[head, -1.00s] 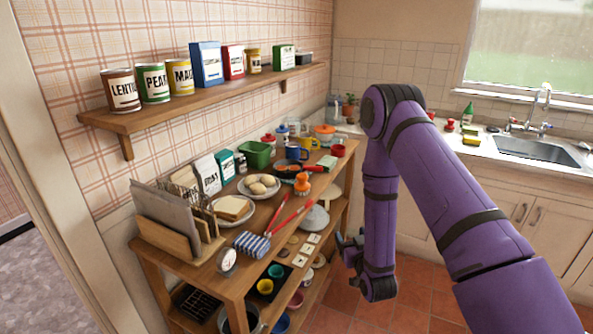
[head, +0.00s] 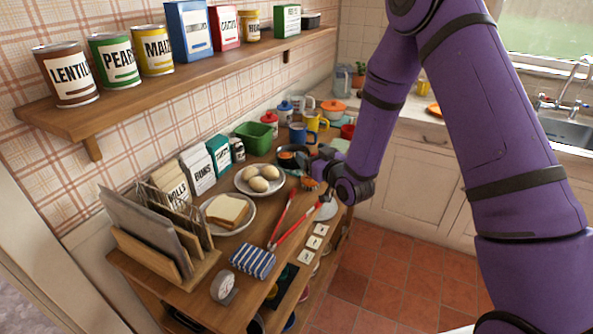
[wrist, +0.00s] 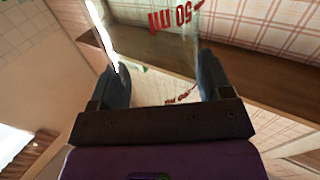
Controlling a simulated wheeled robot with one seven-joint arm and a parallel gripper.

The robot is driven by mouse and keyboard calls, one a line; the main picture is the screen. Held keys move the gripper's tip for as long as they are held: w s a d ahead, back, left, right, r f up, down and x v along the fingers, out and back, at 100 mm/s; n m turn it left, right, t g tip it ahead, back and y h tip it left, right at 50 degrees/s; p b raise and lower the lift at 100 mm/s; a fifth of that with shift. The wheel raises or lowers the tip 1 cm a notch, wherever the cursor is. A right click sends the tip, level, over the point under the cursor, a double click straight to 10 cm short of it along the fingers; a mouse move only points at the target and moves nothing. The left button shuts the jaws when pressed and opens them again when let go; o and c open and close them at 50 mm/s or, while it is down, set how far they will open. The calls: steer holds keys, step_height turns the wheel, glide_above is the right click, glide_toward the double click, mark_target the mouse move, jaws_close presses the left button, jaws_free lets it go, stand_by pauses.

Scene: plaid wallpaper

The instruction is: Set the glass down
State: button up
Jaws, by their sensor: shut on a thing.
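The glass (wrist: 172,22) is clear, with red measuring marks, and fills the space between the two dark fingers in the wrist view. My gripper (wrist: 163,72) is shut on it. In the head view my gripper (head: 322,168) is over the right side of the wooden table top (head: 205,278), close to the orange pan and the red-handled tool. I cannot make out the glass in the head view, nor whether its base touches anything.
A plate of eggs (head: 262,182), a bread plate (head: 228,212), a striped cloth (head: 254,262) and a dial (head: 224,288) crowd the table. Mugs and pots stand at the back. A wall shelf (head: 180,75) with tins runs above. Small white cards (head: 313,243) lie near the right edge.

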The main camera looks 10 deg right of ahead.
steer(key=shift+f, duration=3.95)
steer(key=o, duration=1.3)
steer(key=shift+f, duration=0.1)
